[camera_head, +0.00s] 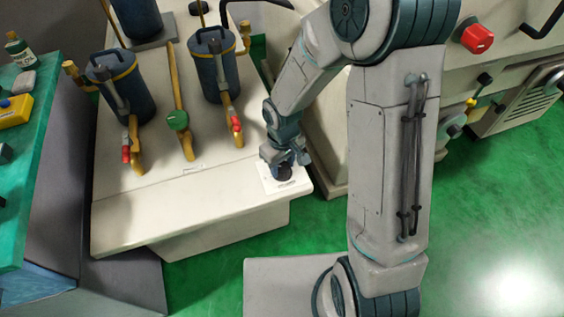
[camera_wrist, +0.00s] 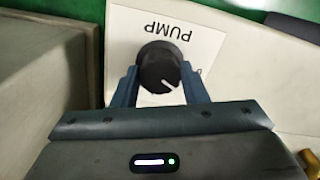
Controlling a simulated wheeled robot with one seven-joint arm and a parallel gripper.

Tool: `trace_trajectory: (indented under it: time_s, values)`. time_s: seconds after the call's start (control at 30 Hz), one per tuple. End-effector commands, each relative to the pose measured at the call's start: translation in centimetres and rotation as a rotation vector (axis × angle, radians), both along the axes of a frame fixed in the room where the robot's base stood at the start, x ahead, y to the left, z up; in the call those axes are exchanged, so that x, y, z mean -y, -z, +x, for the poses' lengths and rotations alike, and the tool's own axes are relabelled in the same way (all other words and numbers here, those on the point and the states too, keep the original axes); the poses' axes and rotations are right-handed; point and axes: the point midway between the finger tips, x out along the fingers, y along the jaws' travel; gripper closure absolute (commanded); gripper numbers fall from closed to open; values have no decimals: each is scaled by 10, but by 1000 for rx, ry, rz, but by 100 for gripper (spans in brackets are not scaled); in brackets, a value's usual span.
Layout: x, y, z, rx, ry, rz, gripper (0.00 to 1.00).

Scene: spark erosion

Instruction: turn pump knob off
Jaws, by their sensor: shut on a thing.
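The pump knob (camera_wrist: 160,68) is a round black knob with a white pointer line, on a white plate (camera_wrist: 204,38) marked PUMP. In the wrist view the pointer runs from the knob's middle toward the lower right of the picture. My gripper (camera_wrist: 160,84) has one finger on each side of the knob and is shut on it. In the head view the knob (camera_head: 284,173) shows dark beneath my gripper (camera_head: 283,163), at the right front corner of the cream cabinet top. Part of the plate's lettering is hidden by my gripper.
Blue filter canisters (camera_head: 220,75) with yellow pipes and red-handled valves stand on the cabinet top (camera_head: 150,212). A green-handled valve (camera_head: 178,121) is between them. A machine with a red knob (camera_head: 477,39) stands at the right. Green floor (camera_head: 480,220) is open at the lower right.

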Motion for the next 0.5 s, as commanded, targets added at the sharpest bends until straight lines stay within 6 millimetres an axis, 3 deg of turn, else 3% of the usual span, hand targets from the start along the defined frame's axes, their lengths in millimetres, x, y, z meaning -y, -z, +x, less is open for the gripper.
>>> trace_trajectory:
  time_s: [0.5]
  values:
    - [0, -1, 1, 2, -383, 1, 83]
